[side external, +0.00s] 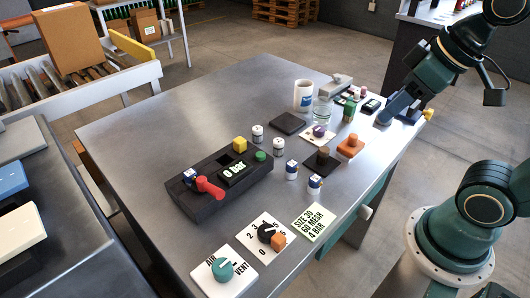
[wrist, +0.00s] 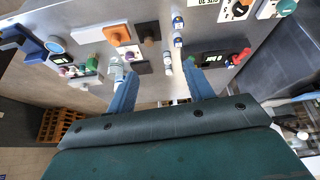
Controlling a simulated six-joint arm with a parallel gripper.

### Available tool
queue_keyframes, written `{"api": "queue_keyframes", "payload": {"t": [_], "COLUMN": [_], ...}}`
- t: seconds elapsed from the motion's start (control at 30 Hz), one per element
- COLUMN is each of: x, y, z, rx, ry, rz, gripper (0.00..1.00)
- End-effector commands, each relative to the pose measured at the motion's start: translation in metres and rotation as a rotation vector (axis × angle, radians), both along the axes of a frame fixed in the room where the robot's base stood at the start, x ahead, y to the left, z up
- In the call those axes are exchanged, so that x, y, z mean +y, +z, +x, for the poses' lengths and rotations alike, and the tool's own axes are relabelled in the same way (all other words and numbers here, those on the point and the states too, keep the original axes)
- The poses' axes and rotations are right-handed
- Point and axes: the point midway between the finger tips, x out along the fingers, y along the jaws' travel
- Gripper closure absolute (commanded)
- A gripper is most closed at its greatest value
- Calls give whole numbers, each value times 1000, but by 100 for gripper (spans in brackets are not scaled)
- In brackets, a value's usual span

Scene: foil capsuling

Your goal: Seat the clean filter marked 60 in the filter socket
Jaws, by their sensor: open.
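Several small white cylinders that look like filters stand on the steel table: two with grey bands (side external: 257,133) (side external: 279,148) and two with blue bands (side external: 291,170) (side external: 314,184). Their numbers are too small to read, so I cannot tell which is marked 60. A black housing (side external: 210,206) with a "0 bar" display (side external: 238,171) has a dark recess (side external: 225,160) in its top; I cannot tell whether this is the filter socket. My gripper (side external: 388,117) is over the table's far right end, away from the cylinders. In the wrist view its blue fingers (wrist: 160,69) are apart and empty.
Dial plates (side external: 225,272) and a "SIZE 30, 60 MESH, 4 BAR" card (side external: 313,222) lie in front. The table's left side is clear.

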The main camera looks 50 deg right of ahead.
Motion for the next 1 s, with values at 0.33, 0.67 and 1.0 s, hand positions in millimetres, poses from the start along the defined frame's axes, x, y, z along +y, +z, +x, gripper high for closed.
{"api": "queue_keyframes", "payload": {"t": [0.33,0.67,1.0], "x": [4,5,1], "y": [11,6,-20], "z": [53,115,180], "rx": [102,192,253], "ry": [332,713,1118], "rz": [-120,-214,-271], "gripper": [48,48,48]}}
